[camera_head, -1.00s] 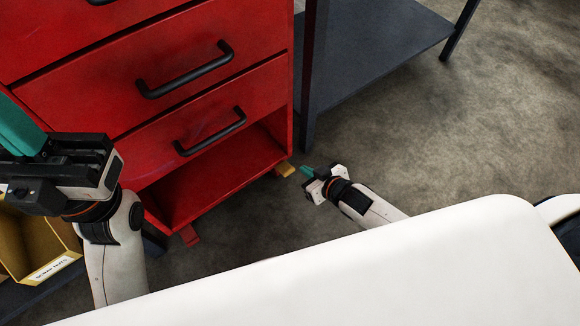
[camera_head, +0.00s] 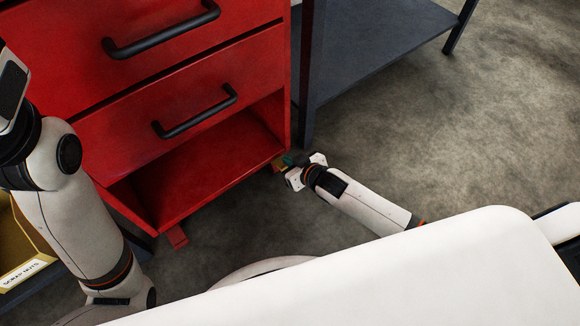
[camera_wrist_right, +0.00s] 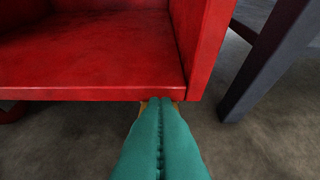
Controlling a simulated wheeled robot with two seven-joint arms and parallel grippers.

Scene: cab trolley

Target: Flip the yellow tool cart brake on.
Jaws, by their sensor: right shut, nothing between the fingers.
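The red tool cart (camera_head: 150,130) stands at the left of the head view, with drawers above an open bottom shelf. The small yellow brake (camera_head: 277,165) sticks out at the foot of its near right corner. My right gripper (camera_head: 288,160) is low by the floor, right at the brake, its teal fingers shut with nothing between them. In the right wrist view the fingers (camera_wrist_right: 160,105) point under the cart's bottom edge. Bits of the yellow brake (camera_wrist_right: 144,103) show on both sides of the tips, which hide the rest. I cannot tell whether they touch. My left gripper is out of view.
A red pedal (camera_head: 177,237) sticks out at the cart's other near corner. A dark metal table (camera_head: 375,50) stands to the right of the cart, its leg close to the brake corner. A yellow bin (camera_head: 22,240) sits at the left edge. Floor at right is clear.

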